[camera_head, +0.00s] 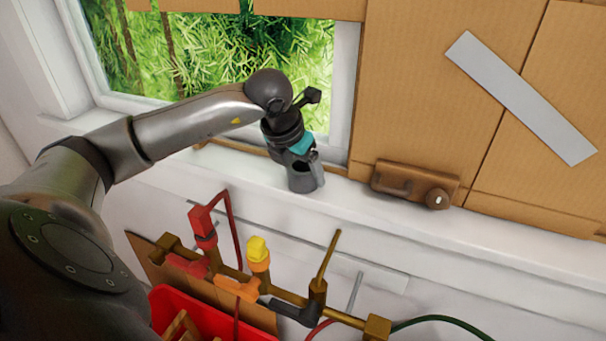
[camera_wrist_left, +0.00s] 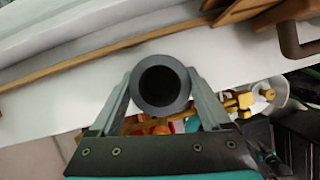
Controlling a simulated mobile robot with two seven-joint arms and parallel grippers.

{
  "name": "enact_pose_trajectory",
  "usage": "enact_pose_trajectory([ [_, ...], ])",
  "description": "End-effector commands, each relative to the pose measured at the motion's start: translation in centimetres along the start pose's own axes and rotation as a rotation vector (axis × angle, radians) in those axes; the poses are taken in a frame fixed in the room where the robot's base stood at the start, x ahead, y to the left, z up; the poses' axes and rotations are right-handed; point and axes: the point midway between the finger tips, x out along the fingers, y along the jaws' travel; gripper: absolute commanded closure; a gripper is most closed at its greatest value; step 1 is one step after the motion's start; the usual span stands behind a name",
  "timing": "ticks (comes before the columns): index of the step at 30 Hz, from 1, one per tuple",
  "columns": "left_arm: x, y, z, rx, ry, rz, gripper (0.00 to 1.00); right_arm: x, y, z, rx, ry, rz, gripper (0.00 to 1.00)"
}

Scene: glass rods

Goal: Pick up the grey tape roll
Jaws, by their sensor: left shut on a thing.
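My right gripper is not in view.
A brown toolbox-like case (camera_head: 405,185) sits on the sill to the right. Below the sill are brass pipes with red, yellow and orange valves (camera_head: 258,255) and a red crate (camera_head: 215,322). Grey tape (camera_head: 520,97) is stuck across the cardboard (camera_head: 425,80).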

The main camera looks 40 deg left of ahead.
Motion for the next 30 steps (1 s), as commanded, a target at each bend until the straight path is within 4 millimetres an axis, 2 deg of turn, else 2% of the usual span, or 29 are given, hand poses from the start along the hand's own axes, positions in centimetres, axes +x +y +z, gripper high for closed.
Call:
enact_pose_trajectory([
  [1,0.0,0.0,0.0,0.0,-0.001,0.0,0.65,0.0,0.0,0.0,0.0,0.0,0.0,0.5],
  [6,-0.1,0.0,0.1,0.0,-0.003,0.0,0.83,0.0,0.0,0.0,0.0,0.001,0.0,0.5],
  [17,-0.6,0.0,0.3,0.0,-0.004,0.0,0.83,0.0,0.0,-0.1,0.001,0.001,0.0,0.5],
  [23,-2.7,0.0,1.4,0.0,-0.008,0.0,0.83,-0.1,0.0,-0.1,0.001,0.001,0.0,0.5],
  [30,-7.1,0.0,3.4,0.0,-0.009,-0.001,0.83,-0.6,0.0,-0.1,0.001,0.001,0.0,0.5],
])
